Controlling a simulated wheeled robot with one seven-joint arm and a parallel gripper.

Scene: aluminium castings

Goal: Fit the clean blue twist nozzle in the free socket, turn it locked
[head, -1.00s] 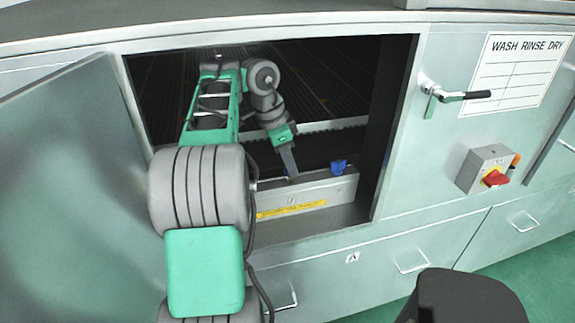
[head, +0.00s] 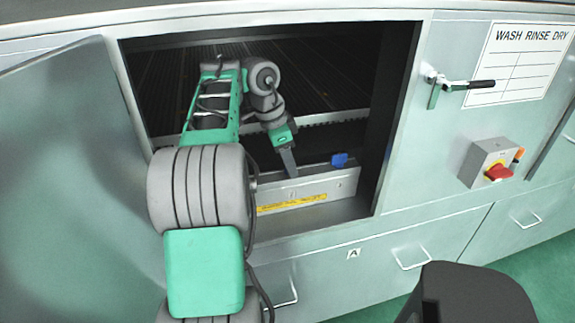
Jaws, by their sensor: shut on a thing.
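A pale metal bar (head: 335,184) with a yellow label (head: 291,203) lies across the front of the open washer chamber. One small blue piece (head: 339,160), which looks like a nozzle, stands at the right part of the bar's top. My gripper (head: 292,174) points down at the bar, left of that blue piece and apart from it. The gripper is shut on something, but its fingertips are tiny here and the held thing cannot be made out. No socket shows clearly, and I cannot tell whether the held thing touches the bar.
The chamber opening has a dark right-hand jamb (head: 394,120) and an open door (head: 60,170) on the left. A toothed rail (head: 335,121) and a dark ribbed floor lie behind the bar. A lever handle (head: 458,86) and a red switch (head: 498,172) are on the right panel.

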